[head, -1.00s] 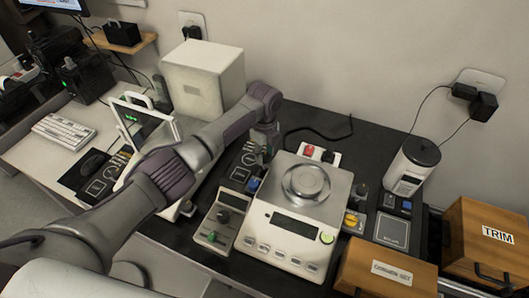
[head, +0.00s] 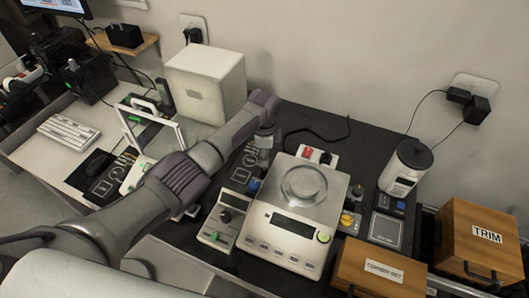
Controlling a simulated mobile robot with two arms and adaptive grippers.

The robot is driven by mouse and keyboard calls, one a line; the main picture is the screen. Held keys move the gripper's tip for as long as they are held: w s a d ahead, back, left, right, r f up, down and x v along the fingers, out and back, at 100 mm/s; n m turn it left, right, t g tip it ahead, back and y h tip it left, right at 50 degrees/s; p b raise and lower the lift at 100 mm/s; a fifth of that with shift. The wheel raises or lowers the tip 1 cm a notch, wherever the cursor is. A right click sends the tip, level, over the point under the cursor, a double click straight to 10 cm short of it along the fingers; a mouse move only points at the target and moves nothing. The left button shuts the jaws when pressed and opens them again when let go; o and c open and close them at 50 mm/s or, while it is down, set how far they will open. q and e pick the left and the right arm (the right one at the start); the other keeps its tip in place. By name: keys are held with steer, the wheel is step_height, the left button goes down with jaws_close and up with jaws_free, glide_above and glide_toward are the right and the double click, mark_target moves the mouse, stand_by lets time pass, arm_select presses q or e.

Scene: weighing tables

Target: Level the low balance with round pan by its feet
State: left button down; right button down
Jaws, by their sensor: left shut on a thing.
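The low balance (head: 283,246) is a pale box with a round metal pan (head: 303,184) on top, a dark display and a lit green button at its front. My left gripper (head: 263,158) points down at the balance's back left side. It is shut on what looks like the left foot there, mostly hidden by the fingers. The bubble level cannot be made out. My right gripper is out of view.
A grey control box (head: 221,222) with a knob stands close to the balance's left. A white block (head: 205,85) stands behind my left arm.

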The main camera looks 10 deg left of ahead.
arm_select(q)
steer(key=shift+n, duration=0.9)
steer(key=shift+p, duration=0.3)
steer(key=c, duration=0.8)
jaws_free()
steer(key=shift+o, duration=0.2)
steer(key=shift+r, duration=0.1)
step_height(320, 180, up, 12)
